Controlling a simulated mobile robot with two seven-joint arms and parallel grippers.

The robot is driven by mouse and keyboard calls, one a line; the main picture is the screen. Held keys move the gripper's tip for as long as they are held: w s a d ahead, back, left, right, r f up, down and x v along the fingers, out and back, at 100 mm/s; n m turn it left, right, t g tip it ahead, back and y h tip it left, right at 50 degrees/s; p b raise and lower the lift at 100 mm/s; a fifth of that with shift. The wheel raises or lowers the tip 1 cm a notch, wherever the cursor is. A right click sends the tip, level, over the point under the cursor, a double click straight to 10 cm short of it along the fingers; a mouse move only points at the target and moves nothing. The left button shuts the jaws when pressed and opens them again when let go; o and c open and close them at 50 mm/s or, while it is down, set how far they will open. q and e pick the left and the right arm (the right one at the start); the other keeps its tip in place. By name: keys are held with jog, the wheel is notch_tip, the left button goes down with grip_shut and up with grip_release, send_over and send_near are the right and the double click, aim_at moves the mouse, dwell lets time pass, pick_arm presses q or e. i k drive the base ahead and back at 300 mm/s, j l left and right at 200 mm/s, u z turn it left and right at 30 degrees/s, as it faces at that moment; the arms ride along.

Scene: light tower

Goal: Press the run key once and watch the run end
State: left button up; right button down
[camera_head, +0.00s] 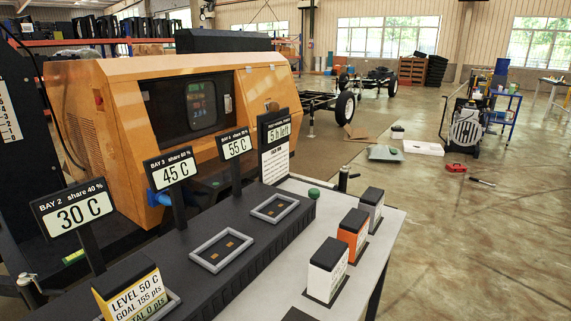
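A green round button (314,193) sits at the far right end of the black bay rack (240,262); no label on it is readable, so I cannot tell whether it is the run key. Signs stand along the rack: bay 2 at 30 C (72,207), bay 3 at 45 C (173,170) and bay 4 at 55 C (235,144). A taller sign (274,137) reads "5 h left". A yellow block (133,296) at the lower left reads level 50 C, goal 155 pts and apparently total 0 pts. Neither gripper shows.
Two empty grey-framed slots (221,251) lie on the rack. White (327,271), orange (353,234) and grey (371,208) blocks with black tops stand on the pale table (391,222). An orange machine (130,110) stands behind. The floor at right is largely open.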

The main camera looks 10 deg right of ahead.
aim_at(313, 194)
jog(key=i+l, duration=0.25)
jog(key=i, duration=0.35)
jog(key=i+l+z, duration=0.15)
jog(key=i, duration=0.4)
jog(key=i+l, duration=0.3)
jog(key=i, duration=0.3)
jog(key=i+l+z, duration=0.1)
jog(key=i, duration=0.5)
